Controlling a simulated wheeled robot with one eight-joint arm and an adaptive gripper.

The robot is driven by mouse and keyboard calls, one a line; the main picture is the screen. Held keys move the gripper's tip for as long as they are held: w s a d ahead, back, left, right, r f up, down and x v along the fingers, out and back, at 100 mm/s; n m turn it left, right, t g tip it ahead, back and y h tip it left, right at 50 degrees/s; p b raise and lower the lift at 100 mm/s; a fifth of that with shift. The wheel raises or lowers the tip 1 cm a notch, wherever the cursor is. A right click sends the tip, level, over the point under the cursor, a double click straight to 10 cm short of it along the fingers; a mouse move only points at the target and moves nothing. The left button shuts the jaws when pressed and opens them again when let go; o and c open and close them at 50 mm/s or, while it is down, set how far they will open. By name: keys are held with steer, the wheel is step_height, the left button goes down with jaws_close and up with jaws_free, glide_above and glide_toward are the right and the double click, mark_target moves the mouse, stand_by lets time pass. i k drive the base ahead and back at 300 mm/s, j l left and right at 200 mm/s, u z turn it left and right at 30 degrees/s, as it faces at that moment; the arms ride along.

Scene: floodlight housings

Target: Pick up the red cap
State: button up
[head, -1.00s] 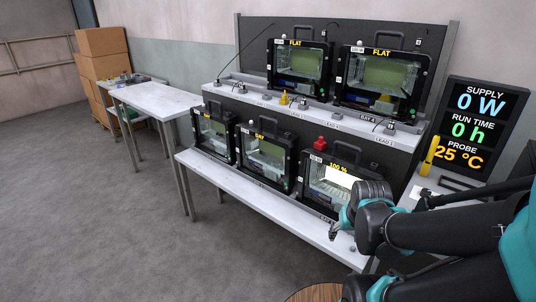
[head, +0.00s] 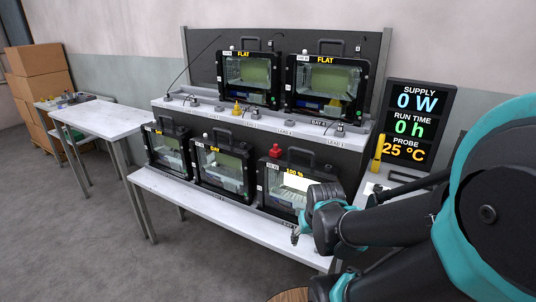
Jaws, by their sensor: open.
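The red cap (head: 276,150) sits on top of the right-hand housing of the lower row, the one labelled 100 % (head: 287,186), near its top left corner. My gripper (head: 296,238) is low in front of that housing's right part, near the front edge of the lower bench. It is apart from the red cap, below it and to its right. The gripper is small in the view and partly hidden by my own wrist. I see nothing held in it.
Two more housings (head: 224,171) stand on the lower bench (head: 235,212), and two marked FLAT (head: 327,88) on the upper shelf. A yellow cap (head: 237,108) and leads lie along the shelf. A display board (head: 413,124) stands right. A side table (head: 101,121) stands left.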

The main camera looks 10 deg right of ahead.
mark_target(276, 152)
steer(key=j+z, duration=0.1)
steer(key=z, duration=0.4)
steer(key=i+j+z, duration=0.15)
steer(key=j+z, duration=0.15)
steer(key=j, duration=0.25)
steer(key=j+z, duration=0.3)
steer(key=j, duration=0.25)
steer(key=i, duration=0.05)
